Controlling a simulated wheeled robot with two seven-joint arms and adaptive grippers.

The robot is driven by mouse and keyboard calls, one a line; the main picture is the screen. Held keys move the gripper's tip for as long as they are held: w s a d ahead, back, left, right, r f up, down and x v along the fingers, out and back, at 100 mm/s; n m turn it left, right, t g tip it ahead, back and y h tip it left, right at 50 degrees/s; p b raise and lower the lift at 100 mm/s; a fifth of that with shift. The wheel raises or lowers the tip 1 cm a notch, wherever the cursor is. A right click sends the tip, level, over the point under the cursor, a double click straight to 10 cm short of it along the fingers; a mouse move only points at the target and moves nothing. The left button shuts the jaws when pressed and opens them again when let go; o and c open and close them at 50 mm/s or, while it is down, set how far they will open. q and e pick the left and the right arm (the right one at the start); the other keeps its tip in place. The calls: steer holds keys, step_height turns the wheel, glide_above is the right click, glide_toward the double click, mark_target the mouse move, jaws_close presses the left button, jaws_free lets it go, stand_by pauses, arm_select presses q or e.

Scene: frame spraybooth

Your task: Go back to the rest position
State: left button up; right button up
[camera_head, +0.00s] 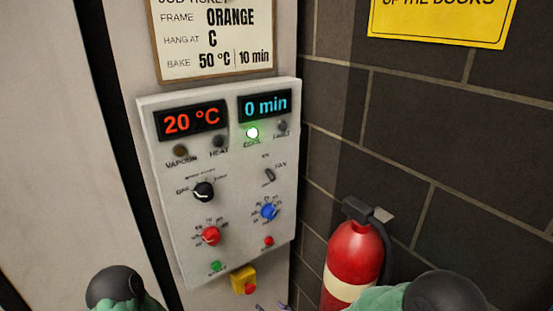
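The control panel (225,180) is a pale box on the wall. Its red display (192,121) reads 20 °C and its blue display (265,106) reads 0 min. Green and black parts of my two arms show at the bottom left and bottom right, apart from the panel. I make out neither gripper.
The job ticket (216,40) above reads frame ORANGE, hang at C, bake 50 °C, 10 min. A red fire extinguisher (351,262) stands right of the panel by the dark block wall (430,150). A yellow-and-red stop button (244,280) sits below. A yellow sign (440,25) hangs at top right.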

steer(key=s+d+f+m+g+h, duration=0.1)
steer(key=s+d+f+m+g, duration=0.2)
steer(key=s+d+f+m, duration=0.25)
steer(key=s+d+f+m+g+h, duration=0.1)
steer(key=s+d+f+m+g, duration=0.2)
steer(key=f+m, duration=0.45)
steer(key=s+d+f+m+g, duration=0.3)
steer(key=s+f+m, duration=0.6)
steer(key=s, duration=0.4)
steer(key=shift+y, duration=0.3)
